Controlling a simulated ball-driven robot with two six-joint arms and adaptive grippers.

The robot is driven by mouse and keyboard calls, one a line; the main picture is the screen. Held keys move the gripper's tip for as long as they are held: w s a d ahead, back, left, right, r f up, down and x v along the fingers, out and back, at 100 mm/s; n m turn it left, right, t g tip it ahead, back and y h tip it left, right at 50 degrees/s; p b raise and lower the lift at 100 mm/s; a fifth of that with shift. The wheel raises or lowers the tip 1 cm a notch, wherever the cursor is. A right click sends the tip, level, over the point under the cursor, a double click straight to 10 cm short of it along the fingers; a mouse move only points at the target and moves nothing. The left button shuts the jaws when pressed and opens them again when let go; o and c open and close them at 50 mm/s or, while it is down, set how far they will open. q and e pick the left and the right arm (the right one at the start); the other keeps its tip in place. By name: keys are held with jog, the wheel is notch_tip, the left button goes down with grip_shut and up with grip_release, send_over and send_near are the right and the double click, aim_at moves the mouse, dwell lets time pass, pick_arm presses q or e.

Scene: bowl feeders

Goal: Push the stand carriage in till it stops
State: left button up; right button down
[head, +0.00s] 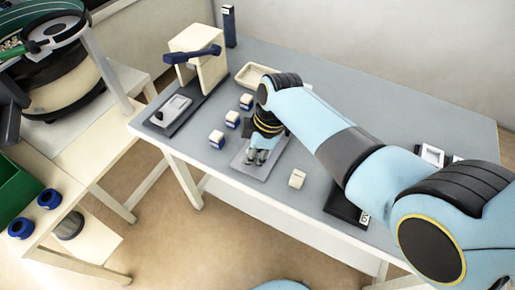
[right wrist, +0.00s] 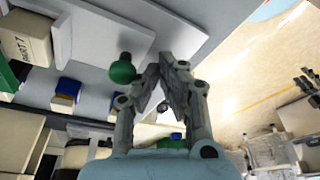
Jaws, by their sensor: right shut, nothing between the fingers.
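The stand (head: 211,70) is a cream upright with a dark blue lever, at the far left of the grey table. Its carriage (head: 174,110) looks like the light grey block low at the stand's front, with a dark knob on its near side. My right gripper (head: 261,157) points down over a flat grey plate (head: 250,170), to the right of the stand and clear of the carriage. In the right wrist view its fingertips (right wrist: 172,66) meet with nothing between them. A green knob (right wrist: 122,71) shows beside the fingers there; I cannot tell what it belongs to. My left gripper is out of view.
Small blue-and-white blocks (head: 217,140) stand in a row between stand and gripper. A cream block (head: 297,179) is to the gripper's right. A shallow cream tray (head: 247,76) lies behind. A bowl feeder (head: 65,85) stands on the left bench. The table's front edge is mostly clear.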

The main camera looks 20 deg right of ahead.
jog(key=shift+w+d, duration=0.15)
jog(key=shift+d, duration=0.05)
jog(key=shift+w+d+b, duration=0.4)
jog(key=shift+w+d, duration=0.3)
jog(key=shift+d, duration=0.2)
jog(key=shift+w+d+b, duration=0.35)
jog(key=shift+w+d, duration=0.35)
jog(key=shift+d, duration=0.2)
jog(key=shift+s+a, duration=0.1)
jog(key=shift+a, duration=0.05)
dwell(0.4)
jog(key=shift+s+a+p, duration=0.55)
jog(key=shift+a+p, duration=0.1)
jog(key=shift+p, duration=0.1)
jog(key=p+v, duration=0.3)
jog(key=a+p+v, duration=0.1)
jog(key=p+v, duration=0.2)
jog(key=a+p+v, duration=0.1)
jog(key=p+v, duration=0.2)
jog(key=shift+w+r, duration=0.25)
jog(key=shift+w, duration=0.2)
jog(key=shift+f, duration=0.1)
